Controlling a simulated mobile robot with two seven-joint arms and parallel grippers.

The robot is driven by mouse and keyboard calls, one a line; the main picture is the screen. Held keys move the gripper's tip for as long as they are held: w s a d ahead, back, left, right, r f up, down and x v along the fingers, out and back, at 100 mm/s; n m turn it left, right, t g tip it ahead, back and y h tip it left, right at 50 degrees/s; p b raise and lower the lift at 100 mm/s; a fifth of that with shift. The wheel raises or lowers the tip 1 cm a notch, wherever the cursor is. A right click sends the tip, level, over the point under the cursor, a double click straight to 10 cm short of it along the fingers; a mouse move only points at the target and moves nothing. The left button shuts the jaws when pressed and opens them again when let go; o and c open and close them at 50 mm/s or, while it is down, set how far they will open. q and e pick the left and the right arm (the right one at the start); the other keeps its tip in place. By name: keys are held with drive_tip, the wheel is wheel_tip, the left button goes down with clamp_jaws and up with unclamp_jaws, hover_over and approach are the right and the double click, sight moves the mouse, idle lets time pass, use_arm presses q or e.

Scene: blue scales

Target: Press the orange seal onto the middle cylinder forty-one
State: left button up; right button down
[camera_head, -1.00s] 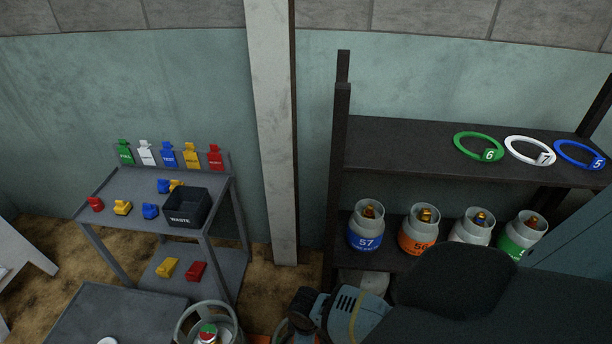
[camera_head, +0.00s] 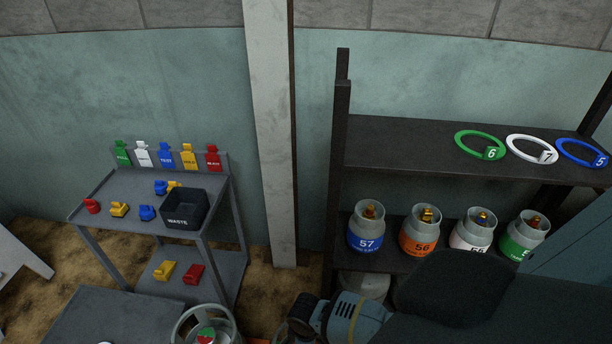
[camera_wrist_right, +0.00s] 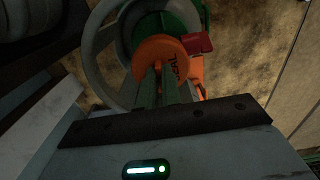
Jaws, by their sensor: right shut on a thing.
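The orange seal (camera_wrist_right: 160,60), a round cap with dark lettering, is between the fingers of my right gripper (camera_wrist_right: 160,82) in the right wrist view. The gripper is shut on it. Just beyond is a cylinder top with a grey ring collar (camera_wrist_right: 103,45) and green parts inside; I cannot tell whether the seal touches it. A red piece (camera_wrist_right: 198,43) sits beside the seal. In the head view a grey-collared cylinder (camera_head: 180,325) is cut off at the bottom edge, with red and green at its top. Its number is not readable. My left gripper is not in view.
A shelf (camera_head: 400,150) at right holds several labelled cylinders, including blue 57 (camera_head: 366,240), with rings above. A grey cart (camera_head: 100,200) at left holds coloured pieces, tags and a black waste bin (camera_head: 183,215). A post (camera_head: 270,130) stands between them.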

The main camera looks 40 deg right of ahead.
drive_tip(key=shift+f, duration=0.3)
drive_tip(key=c, duration=1.5)
unclamp_jaws()
drive_tip(key=shift+r, duration=0.4)
wheel_tip(320, 180, up, 6)
drive_tip(key=shift+f+p, duration=0.2)
drive_tip(key=shift+p, duration=0.95)
drive_tip(key=shift+r, duration=0.75)
